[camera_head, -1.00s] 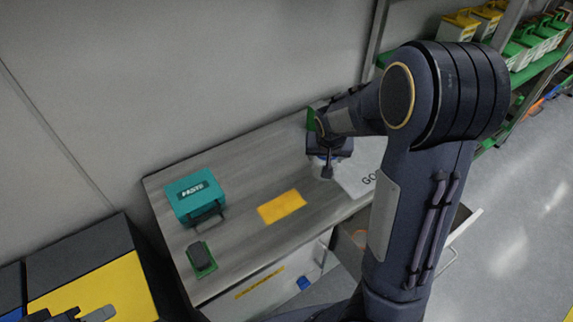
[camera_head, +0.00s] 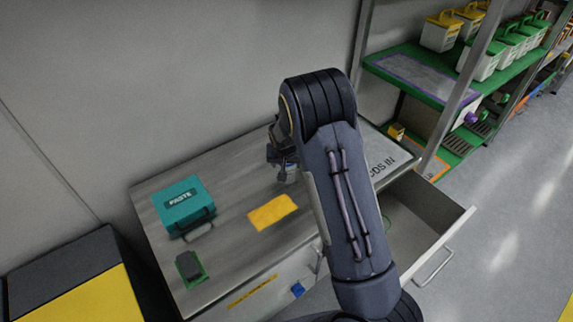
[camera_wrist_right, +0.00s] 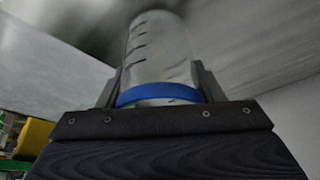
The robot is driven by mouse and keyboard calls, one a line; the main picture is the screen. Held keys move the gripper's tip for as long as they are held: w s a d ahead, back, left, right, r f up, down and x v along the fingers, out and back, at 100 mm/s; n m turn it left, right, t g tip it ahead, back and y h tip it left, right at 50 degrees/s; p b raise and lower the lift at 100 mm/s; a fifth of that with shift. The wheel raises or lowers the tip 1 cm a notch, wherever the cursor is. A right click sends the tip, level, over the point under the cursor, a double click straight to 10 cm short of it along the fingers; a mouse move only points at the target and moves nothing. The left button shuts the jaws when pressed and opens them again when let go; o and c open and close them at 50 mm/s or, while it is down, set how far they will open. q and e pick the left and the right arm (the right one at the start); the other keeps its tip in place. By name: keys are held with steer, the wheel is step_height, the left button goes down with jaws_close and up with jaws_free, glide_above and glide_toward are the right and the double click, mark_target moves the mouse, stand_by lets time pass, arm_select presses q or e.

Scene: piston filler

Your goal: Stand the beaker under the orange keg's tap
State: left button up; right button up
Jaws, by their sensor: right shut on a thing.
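The beaker (camera_wrist_right: 158,50) is a clear cylinder with dark graduation marks and a blue band. In the right wrist view it sits between the two fingers of my right gripper (camera_wrist_right: 158,88), which is shut on it. In the head view my right gripper (camera_head: 280,160) is over the back part of the grey worktop, and only a small pale part of the beaker (camera_head: 291,174) shows below it. I cannot tell the height of the beaker above the worktop. I see no orange keg in either view. My left gripper is not in view.
The worktop (camera_head: 235,185) bears a teal box (camera_head: 184,203), a yellow sheet (camera_head: 272,212), a small green-and-dark item (camera_head: 189,267) and a printed white sheet (camera_head: 380,160). An open drawer (camera_head: 432,235) sticks out at right. Shelves (camera_head: 405,75) with lidded containers stand behind it.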

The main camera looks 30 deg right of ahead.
steer(key=shift+f, duration=0.3)
steer(key=shift+f, duration=0.15)
steer(key=o, duration=1)
